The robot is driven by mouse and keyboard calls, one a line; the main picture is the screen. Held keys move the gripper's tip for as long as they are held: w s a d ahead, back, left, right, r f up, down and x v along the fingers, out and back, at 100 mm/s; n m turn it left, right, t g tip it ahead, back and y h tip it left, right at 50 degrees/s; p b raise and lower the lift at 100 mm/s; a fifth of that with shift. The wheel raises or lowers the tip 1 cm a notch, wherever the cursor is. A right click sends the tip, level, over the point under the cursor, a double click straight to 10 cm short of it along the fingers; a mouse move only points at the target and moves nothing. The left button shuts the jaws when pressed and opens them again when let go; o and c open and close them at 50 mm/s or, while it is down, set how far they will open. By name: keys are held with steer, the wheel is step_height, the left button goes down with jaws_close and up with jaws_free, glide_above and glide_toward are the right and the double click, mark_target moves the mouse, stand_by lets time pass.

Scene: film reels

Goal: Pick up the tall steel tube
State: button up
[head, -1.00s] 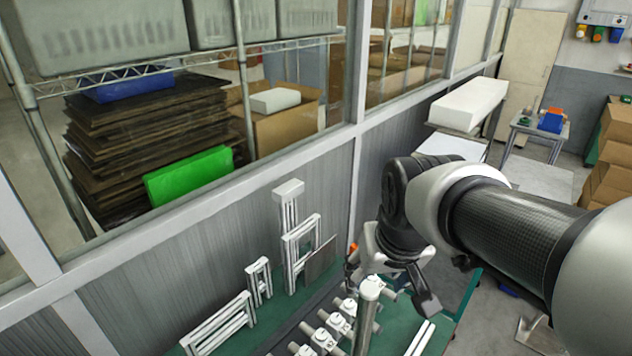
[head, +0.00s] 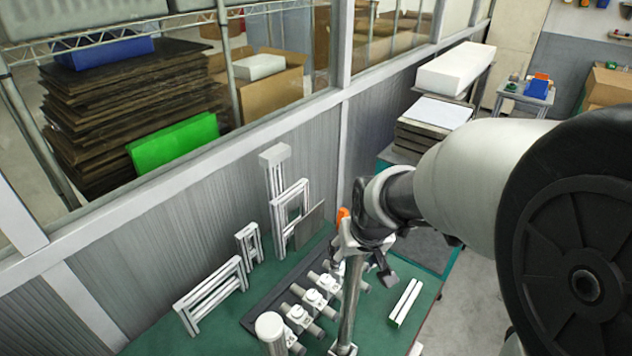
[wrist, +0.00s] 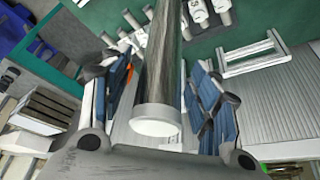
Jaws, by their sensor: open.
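The tall steel tube (head: 351,300) stands upright on the green bench, with a grey shiny body. In the head view its upper end is partly hidden at my gripper (head: 362,256). In the wrist view the tube (wrist: 163,65) runs between the two open fingers of my gripper (wrist: 162,80), its pale round end towards the palm. Gaps show between the tube and the blue-padded fingers on both sides, so I see no grip on it.
Another white-topped post (head: 270,326) stands nearer on the green bench (head: 170,340). Several white clamp-like fittings (head: 316,298) lie in a dark tray close to the tube. White frames (head: 212,294) lean near the ribbed wall. White strips (head: 405,302) lie to the right.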

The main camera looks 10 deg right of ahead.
steer(key=x, duration=0.2)
steer(key=shift+w+f, duration=0.25)
steer(key=shift+f, duration=0.05)
steer(key=shift+s, duration=0.1)
steer(key=shift+c, duration=0.5)
jaws_close()
steer(key=shift+r, duration=0.1)
